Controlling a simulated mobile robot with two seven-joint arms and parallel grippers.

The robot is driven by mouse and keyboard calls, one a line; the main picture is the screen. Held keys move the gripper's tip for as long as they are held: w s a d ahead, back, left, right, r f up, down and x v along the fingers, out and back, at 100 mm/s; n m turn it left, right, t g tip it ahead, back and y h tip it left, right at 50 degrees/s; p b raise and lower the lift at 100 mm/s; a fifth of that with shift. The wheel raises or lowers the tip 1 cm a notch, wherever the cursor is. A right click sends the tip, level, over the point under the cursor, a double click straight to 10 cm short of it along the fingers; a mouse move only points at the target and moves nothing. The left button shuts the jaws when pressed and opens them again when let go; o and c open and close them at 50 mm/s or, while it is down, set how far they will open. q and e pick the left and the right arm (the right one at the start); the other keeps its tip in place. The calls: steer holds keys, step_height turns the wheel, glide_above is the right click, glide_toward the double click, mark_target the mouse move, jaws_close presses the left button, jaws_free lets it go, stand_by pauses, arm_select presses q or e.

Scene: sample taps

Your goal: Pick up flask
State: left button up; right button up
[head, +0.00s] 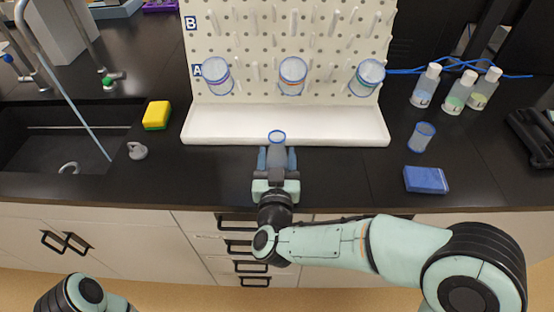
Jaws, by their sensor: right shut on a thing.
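My right gripper (277,160) is shut on a small clear flask (277,137) with a blue rim, in the middle of the head view. The flask is just in front of the white tray of the pegboard. Its lower part is hidden between the fingers, so I cannot tell whether it touches the counter. Three clear vessels with blue rims hang on the pegboard: one at left (217,78), one in the middle (292,77) and one at right (367,79). Another blue-rimmed vessel (421,137) stands on the counter at right. My left gripper is out of view; only part of that arm shows.
The white pegboard (335,55) has a tray (330,130) along its foot. A sink (60,135), taps and a yellow-green sponge (157,115) are at left. Capped bottles (453,95) and a blue sponge (427,180) are at right. The counter beside my right gripper is clear.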

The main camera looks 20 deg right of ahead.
steer(key=shift+r, duration=0.1)
arm_select(q)
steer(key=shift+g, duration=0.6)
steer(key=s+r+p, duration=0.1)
steer(key=p, duration=0.1)
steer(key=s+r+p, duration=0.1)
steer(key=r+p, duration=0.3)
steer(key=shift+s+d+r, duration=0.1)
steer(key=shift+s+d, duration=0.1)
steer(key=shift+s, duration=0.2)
arm_select(e)
step_height(320, 180, up, 20)
steer(key=o, duration=0.6)
steer(key=shift+c, duration=0.2)
steer(key=c, duration=0.5)
